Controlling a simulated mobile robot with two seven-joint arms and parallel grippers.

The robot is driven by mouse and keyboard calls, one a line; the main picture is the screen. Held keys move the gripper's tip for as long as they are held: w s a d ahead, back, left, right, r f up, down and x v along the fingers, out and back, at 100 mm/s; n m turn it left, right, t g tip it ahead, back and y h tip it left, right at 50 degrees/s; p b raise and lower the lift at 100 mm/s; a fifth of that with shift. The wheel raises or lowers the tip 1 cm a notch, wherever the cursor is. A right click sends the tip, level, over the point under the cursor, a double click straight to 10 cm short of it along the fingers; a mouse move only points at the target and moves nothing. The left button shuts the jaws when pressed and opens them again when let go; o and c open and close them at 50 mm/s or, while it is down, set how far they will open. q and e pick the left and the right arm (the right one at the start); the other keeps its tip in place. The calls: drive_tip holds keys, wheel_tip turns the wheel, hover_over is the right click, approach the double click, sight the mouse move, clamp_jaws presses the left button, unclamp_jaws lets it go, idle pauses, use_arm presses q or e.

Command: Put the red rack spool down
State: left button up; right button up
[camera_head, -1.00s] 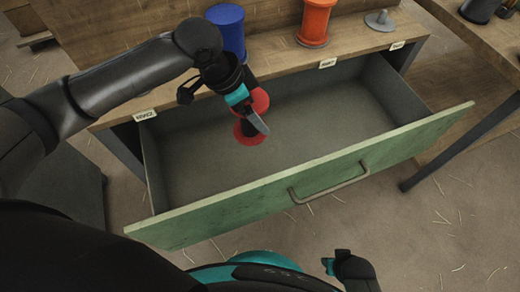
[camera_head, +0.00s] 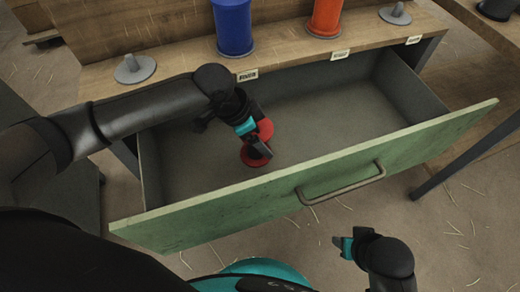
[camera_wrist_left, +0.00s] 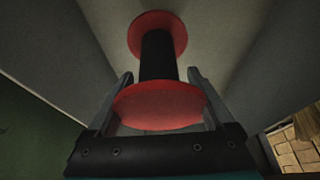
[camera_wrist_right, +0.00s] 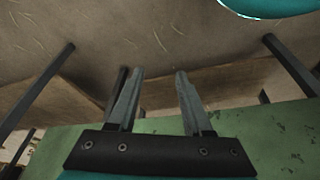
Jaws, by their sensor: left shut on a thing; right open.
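The red spool (camera_head: 259,146) with a dark core is inside the open drawer, near its left end. It also shows in the left wrist view (camera_wrist_left: 158,103), its red flange between the fingers. My left gripper (camera_head: 256,145) is shut on it, reaching down into the drawer. The spool looks tilted; whether its far flange touches the drawer floor I cannot tell. My right gripper (camera_head: 343,248) is open and empty, in front of the drawer's green front; its spread fingers show in the right wrist view (camera_wrist_right: 160,98).
The drawer (camera_head: 330,105) is pulled out, its floor otherwise bare. On the bench top above stand a blue spool (camera_head: 232,27), an orange spool (camera_head: 325,17) and two empty grey holders (camera_head: 135,68) (camera_head: 395,14). The green front (camera_head: 250,205) has a handle (camera_head: 342,188).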

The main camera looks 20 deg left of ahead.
use_arm(q)
drive_tip(key=shift+f+b, duration=0.95)
drive_tip(key=shift+f, duration=1.35)
use_arm(e)
drive_tip(key=shift+t, duration=0.4)
drive_tip(key=shift+w+r, duration=0.2)
drive_tip(key=shift+r, duration=2.5)
use_arm(q)
drive_tip(key=shift+f, duration=0.15)
drive_tip(key=o, duration=1.4)
use_arm(e)
drive_tip(key=shift+f, duration=0.1)
use_arm(q)
drive_tip(key=shift+a+r, duration=0.1)
drive_tip(key=shift+r, duration=0.35)
drive_tip(key=p+v, duration=0.4)
drive_tip(key=v, duration=0.5)
drive_tip(key=shift+r+p, duration=0.1)
drive_tip(key=shift+p, duration=0.3)
drive_tip(key=shift+p+v, duration=0.45)
drive_tip(key=shift+v, duration=0.65)
use_arm(e)
drive_tip(key=s+f+g, duration=0.2)
drive_tip(key=s+f, duration=0.1)
drive_tip(key=f, duration=0.9)
drive_tip(key=shift+s+d, duration=0.25)
drive_tip(key=shift+s, duration=0.1)
